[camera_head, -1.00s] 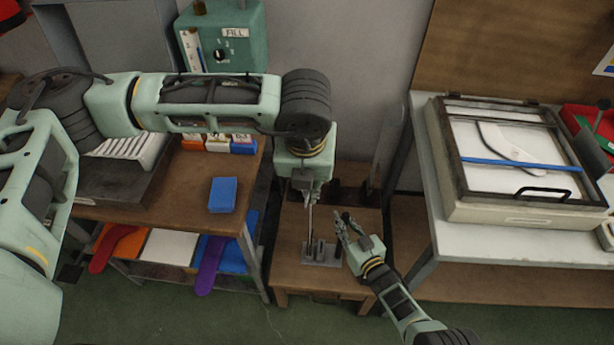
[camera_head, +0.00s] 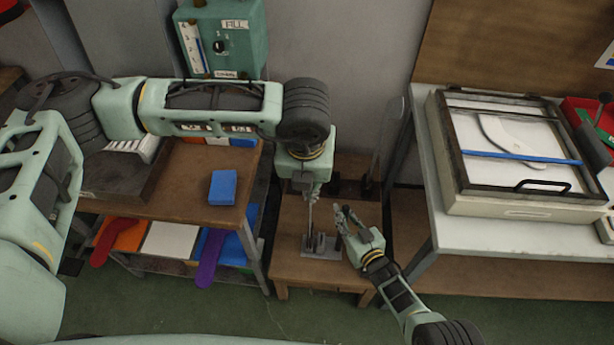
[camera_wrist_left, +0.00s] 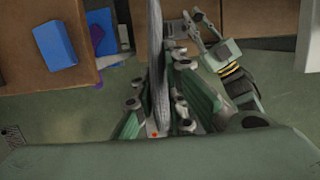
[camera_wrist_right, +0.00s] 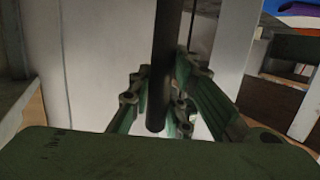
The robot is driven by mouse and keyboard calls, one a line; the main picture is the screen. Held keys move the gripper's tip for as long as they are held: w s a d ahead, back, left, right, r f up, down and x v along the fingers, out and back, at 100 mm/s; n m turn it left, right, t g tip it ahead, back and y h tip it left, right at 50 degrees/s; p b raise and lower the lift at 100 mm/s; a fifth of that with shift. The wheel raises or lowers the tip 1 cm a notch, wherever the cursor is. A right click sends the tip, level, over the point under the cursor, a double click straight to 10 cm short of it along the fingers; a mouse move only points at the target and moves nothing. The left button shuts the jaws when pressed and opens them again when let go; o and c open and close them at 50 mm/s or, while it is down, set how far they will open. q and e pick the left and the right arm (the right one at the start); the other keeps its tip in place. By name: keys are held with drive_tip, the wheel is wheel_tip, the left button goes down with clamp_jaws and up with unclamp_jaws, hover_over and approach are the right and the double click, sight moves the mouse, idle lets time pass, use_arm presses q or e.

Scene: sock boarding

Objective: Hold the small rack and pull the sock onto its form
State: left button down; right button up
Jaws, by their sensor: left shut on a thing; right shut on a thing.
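The small rack (camera_head: 321,252) has a grey metal base with short uprights and sits on a low wooden table. My right gripper (camera_head: 343,222) is beside it, shut on a dark upright post (camera_wrist_right: 163,60), which looks like part of the rack. My left gripper (camera_head: 311,200) points down above the rack. It is shut on a long grey strip (camera_wrist_left: 158,55), seen nearly edge-on, which appears to be the sock on its form. A thin pale length (camera_head: 311,222) runs from the left fingers down to the rack. I cannot tell where the sock's edge lies.
A blue block (camera_head: 223,188) lies on the brown bench at left, above a shelf with coloured flat pieces, including a purple one (camera_head: 209,262). A framed press (camera_head: 515,150) stands on the white table at right. The low table's front (camera_head: 315,272) is clear.

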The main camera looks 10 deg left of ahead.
use_arm(q)
drive_tip(key=shift+s+x, duration=0.2)
drive_tip(key=shift+x, duration=0.75)
drive_tip(key=c, duration=1.7)
unclamp_jaws()
drive_tip(key=v, duration=1.2)
drive_tip(key=shift+d, duration=0.1)
use_arm(e)
drive_tip(key=o, duration=0.9)
